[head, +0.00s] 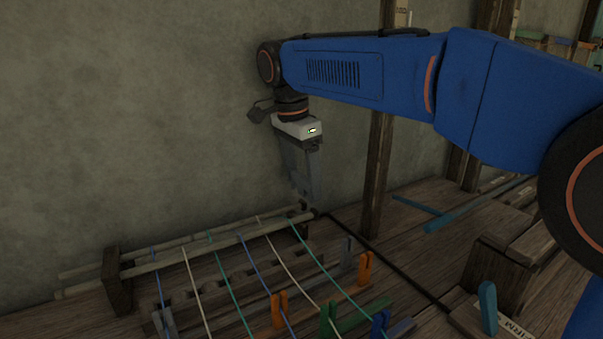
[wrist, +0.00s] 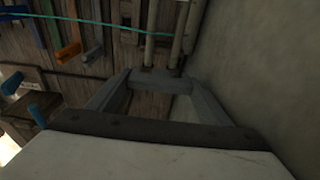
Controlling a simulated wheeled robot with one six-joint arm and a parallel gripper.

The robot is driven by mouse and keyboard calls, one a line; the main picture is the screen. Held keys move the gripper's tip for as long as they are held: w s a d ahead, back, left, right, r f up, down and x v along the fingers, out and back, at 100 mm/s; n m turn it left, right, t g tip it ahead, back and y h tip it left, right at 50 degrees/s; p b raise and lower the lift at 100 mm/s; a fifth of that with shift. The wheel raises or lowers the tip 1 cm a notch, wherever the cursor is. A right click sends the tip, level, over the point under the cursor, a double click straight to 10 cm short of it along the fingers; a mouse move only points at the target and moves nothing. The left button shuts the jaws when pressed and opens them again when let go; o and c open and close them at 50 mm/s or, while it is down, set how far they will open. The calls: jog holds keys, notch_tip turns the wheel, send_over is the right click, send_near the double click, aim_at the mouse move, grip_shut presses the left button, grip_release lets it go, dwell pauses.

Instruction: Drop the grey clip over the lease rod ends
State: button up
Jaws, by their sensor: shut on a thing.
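My gripper (head: 307,190) points down above the right ends of the lease rods. In the wrist view, its two grey fingers (wrist: 157,86) close on the grey clip (wrist: 153,77), a small grey block between the tips. In the head view, the clip is hard to tell from the grey fingers. The two pale lease rods (head: 155,263) lie side by side across the warp. Their right ends lie just below my fingertips. I cannot tell whether clip and rods touch.
A dark wooden block (head: 117,280) supports the rods at the left. Coloured warp threads (head: 235,292) run forward over the slats, with orange (head: 279,309), green (head: 328,317) and blue pegs nearby. A wooden post (head: 379,150) stands right of my gripper. The wall is close behind.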

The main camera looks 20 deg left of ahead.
aim_at(302, 195)
jog(key=shift+f, duration=1.15)
jog(key=shift+f, duration=0.1)
jog(key=shift+f, duration=1.65)
jog(key=o, duration=1.1)
jog(key=shift+r, duration=0.1)
notch_tip(302, 195, up, 17)
jog(key=s+a, duration=0.1)
jog(key=s, duration=0.1)
jog(key=shift+a, duration=0.3)
